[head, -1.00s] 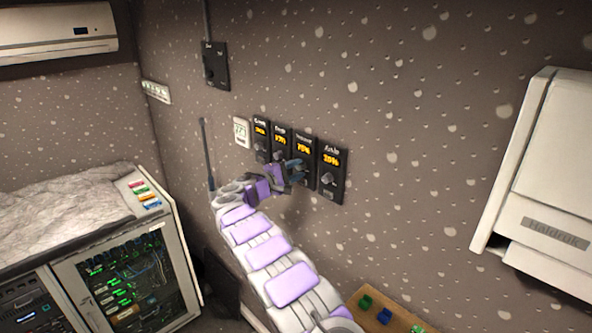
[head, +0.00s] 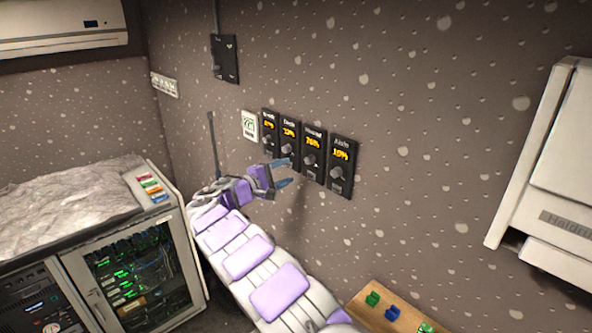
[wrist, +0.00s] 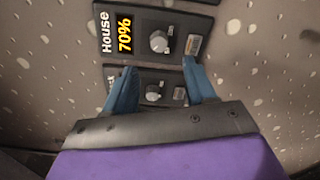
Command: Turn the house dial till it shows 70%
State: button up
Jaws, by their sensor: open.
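The house dial panel (head: 313,145) is a black wall unit, third in a row of similar units. In the wrist view its label reads House, its yellow readout (wrist: 125,35) shows 70%, and its grey knob (wrist: 161,41) is in plain sight. My gripper (head: 285,172) has blue fingers, is open and empty, and is apart from the house knob, to its lower left in the head view. In the wrist view the fingers (wrist: 160,88) frame a neighbouring unit's knob (wrist: 153,92) in the background; whether they are level with it is unclear.
The Aisle unit (head: 342,167) is right of House; two more dial units and a white switch plate (head: 250,125) are left. A white wall box (head: 560,170) hangs far right. A server cabinet (head: 130,268) stands left. A wooden ledge (head: 362,306) holds small coloured blocks.

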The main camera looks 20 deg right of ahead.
jog(key=v, duration=0.9)
jog(key=shift+b, duration=0.45)
jog(key=shift+w, duration=0.1)
